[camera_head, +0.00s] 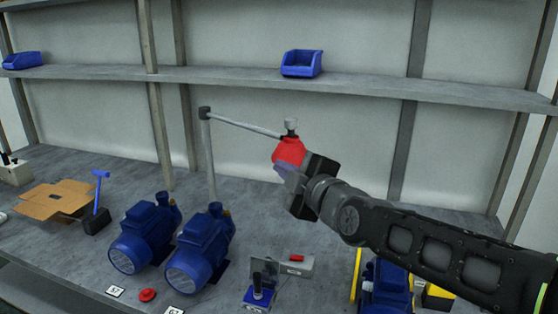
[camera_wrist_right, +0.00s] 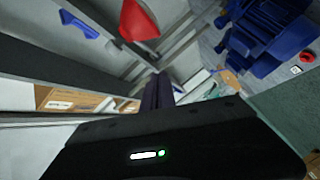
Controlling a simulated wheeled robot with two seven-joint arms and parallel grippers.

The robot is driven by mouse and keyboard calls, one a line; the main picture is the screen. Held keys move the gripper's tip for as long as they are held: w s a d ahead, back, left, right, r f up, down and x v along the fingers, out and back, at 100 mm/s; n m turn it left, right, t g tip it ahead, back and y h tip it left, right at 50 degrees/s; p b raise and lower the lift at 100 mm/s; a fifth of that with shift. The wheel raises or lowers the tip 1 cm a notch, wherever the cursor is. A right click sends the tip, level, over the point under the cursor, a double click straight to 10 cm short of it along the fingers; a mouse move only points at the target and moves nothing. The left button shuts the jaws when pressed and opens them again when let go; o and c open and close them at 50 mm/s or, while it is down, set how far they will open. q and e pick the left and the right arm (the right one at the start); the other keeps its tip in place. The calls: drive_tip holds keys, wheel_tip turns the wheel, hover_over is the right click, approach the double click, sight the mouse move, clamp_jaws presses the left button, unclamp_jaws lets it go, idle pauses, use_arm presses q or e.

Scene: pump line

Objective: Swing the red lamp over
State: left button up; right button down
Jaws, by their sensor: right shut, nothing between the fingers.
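The red lamp (camera_head: 288,151) hangs at the end of a grey jointed arm (camera_head: 243,126) on an upright post (camera_head: 207,155) at the back of the bench. The lamp also shows at the top of the right wrist view (camera_wrist_right: 138,20). My right gripper (camera_head: 286,172) is right at the lamp's lower side in the head view, and its fingers are shut with nothing between them. I cannot tell whether the fingers touch the lamp. The left gripper is not in view.
Two blue pumps (camera_head: 145,232) (camera_head: 201,247) stand below the lamp post. An open cardboard box (camera_head: 52,199) and a blue hammer-like tool (camera_head: 99,190) are at left. A blue bin (camera_head: 301,63) sits on the shelf (camera_head: 370,84) above. A small blue device (camera_head: 259,291) stands at the front.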

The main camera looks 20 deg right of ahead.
drive_tip(key=w+d+f, duration=0.1)
drive_tip(key=w+f, duration=0.2)
drive_tip(key=w, duration=0.6)
drive_tip(key=shift+w+d+p, duration=0.2)
drive_tip(key=shift+w+p, duration=0.05)
drive_tip(key=shift+p, duration=0.1)
